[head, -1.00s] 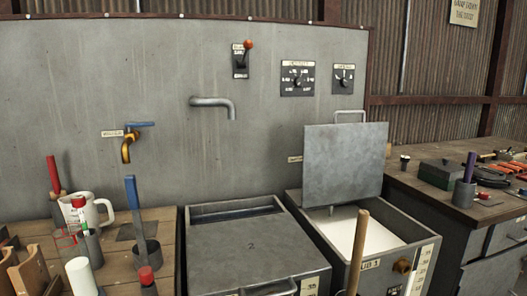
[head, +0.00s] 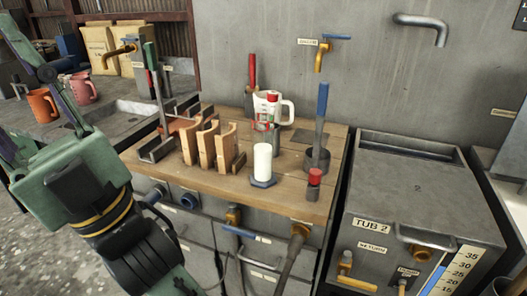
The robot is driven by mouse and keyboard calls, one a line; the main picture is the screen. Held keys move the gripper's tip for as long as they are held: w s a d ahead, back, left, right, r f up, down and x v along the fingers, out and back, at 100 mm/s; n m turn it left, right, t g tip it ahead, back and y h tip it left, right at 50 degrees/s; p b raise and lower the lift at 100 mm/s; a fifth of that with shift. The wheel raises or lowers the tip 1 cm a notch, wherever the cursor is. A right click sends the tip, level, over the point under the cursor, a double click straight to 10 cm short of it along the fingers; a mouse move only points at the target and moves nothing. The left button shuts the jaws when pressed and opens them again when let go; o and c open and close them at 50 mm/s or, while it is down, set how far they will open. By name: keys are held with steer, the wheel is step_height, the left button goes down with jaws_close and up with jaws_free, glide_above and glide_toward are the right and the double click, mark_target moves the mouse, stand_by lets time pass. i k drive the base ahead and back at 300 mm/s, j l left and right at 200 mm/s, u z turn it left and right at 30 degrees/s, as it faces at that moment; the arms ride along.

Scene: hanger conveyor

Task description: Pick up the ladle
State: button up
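The likely ladle (head: 321,112) has a long blue-topped upright handle. It rises from a dark round cup on the right part of the wooden bench in the head view. I cannot tell whether the cup is its bowl or a separate holder. My arm comes in at the left, and the dark end (head: 150,252) by my gripper points down at the bottom edge, left of the bench and well apart from the ladle. The fingers cannot be made out.
The wooden bench (head: 214,180) also bears wooden curved pieces (head: 209,145), a white candle-like cylinder (head: 262,162), a white jug (head: 286,111) and red-capped items. Tub 2 (head: 415,190) stands to the right. Taps and pipes stick out below the bench front.

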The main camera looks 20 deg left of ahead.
mark_target(316, 156)
steer(key=z, duration=0.95)
steer(key=u, duration=2.55)
steer(key=l+u, duration=0.2)
steer(key=l, duration=1)
